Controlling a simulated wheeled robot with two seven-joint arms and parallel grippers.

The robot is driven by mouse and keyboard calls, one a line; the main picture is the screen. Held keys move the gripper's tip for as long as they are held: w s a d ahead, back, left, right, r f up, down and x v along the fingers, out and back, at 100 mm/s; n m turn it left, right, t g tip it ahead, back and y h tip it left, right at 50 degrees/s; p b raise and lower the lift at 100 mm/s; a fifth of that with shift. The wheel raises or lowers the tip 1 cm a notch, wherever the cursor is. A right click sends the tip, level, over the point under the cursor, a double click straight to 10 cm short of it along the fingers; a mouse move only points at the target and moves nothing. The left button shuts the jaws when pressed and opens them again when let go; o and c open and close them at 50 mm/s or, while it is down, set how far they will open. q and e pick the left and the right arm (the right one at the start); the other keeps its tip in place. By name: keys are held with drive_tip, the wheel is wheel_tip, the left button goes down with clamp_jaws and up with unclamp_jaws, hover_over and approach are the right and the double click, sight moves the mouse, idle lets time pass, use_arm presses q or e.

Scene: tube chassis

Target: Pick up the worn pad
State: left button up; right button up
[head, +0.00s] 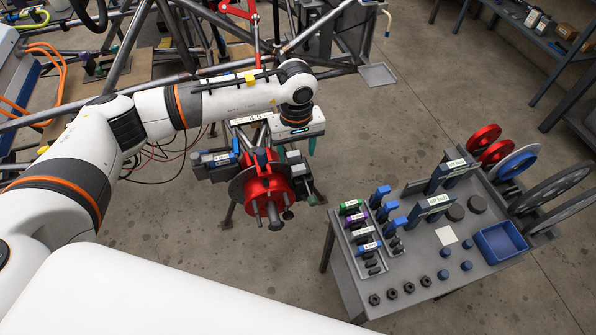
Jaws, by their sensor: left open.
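My left gripper (303,141) is above the right side of a red hub (266,184) with studs and a dark disc, in the middle of the head view. It is open. One teal finger points down; the other is hard to make out. A caliper-like grey part with a blue piece (217,157) sits at the hub's left. I cannot pick out the worn pad for sure; it is small or hidden among the parts around the hub. My right gripper is not in view.
A grey parts table (405,270) at right holds labelled blocks, nuts, a blue tray (500,242) and a white square (446,235). Red and blue wheels (517,163) stand at its right edge. The tube chassis (150,45) lies behind my left arm. Floor between hub and table is clear.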

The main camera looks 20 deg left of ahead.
sight(298, 166)
use_arm(q)
drive_tip(key=shift+w+d+f+p, duration=0.1)
drive_tip(key=shift+f+p, duration=0.4)
drive_tip(key=shift+f, duration=1)
drive_tip(key=shift+w+f+p, duration=0.1)
drive_tip(key=shift+f+p, duration=0.4)
drive_tip(key=shift+f, duration=0.95)
clamp_jaws()
drive_tip(key=shift+r, duration=0.1)
wheel_tip(298, 166, up, 18)
drive_tip(key=b, duration=0.3)
